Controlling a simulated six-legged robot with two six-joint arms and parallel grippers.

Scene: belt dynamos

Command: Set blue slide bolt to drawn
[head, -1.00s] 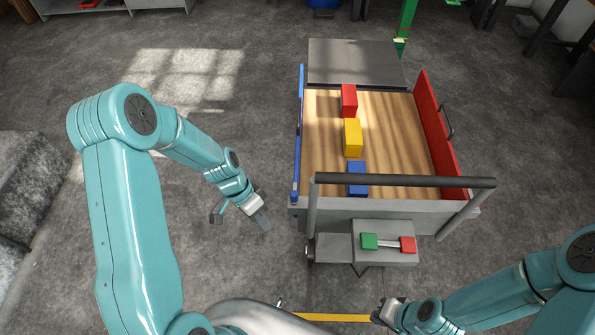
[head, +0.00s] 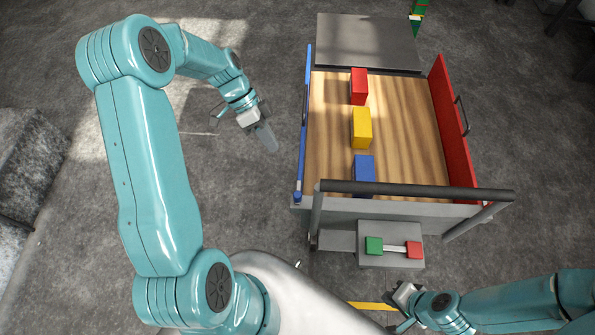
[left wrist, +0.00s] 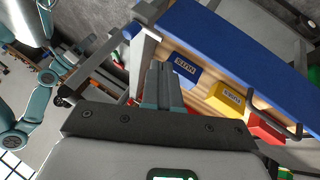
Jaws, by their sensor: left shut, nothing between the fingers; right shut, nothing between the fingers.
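The cart's blue side panel (head: 305,125) runs along its left edge. A small blue piece (head: 297,190), which may be the blue slide bolt, sits at that panel's near end by the grey frame; its setting cannot be told. The panel also fills the upper part of the left wrist view (left wrist: 235,50), and a small blue piece (left wrist: 134,31) shows at its left end. My left gripper (head: 272,146) is shut and empty, left of the panel and apart from it. Its shut fingers show in the left wrist view (left wrist: 161,72). My right gripper (head: 393,302) is shut and empty, low in front of the cart.
Red (head: 359,86), yellow (head: 361,128) and blue (head: 364,168) blocks stand on the wooden bed. A dark handlebar (head: 420,190) crosses the cart's near end above a grey plate with green (head: 374,246) and red (head: 414,250) blocks. The floor left of the cart is clear.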

